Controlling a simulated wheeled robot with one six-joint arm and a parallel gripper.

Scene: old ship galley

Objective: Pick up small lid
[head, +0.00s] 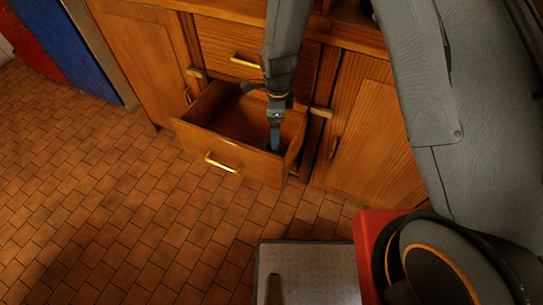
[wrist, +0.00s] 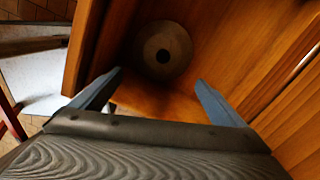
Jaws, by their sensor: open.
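The small lid (wrist: 161,70) shows in the wrist view as a round tan disc with a dark centre. It lies inside the open wooden drawer, ahead of my gripper. My gripper (wrist: 155,92) is open, with one blue-grey finger on each side and nothing between them. In the head view my gripper (head: 275,136) points down into the drawer (head: 190,135), near its front right corner. The lid cannot be made out in the head view.
The drawer has a brass handle (head: 222,163) and walls close around my gripper. Another drawer (head: 231,45) above is shut. A wooden cupboard door (head: 372,130) stands to the right. The tiled floor (head: 100,200) at left is clear.

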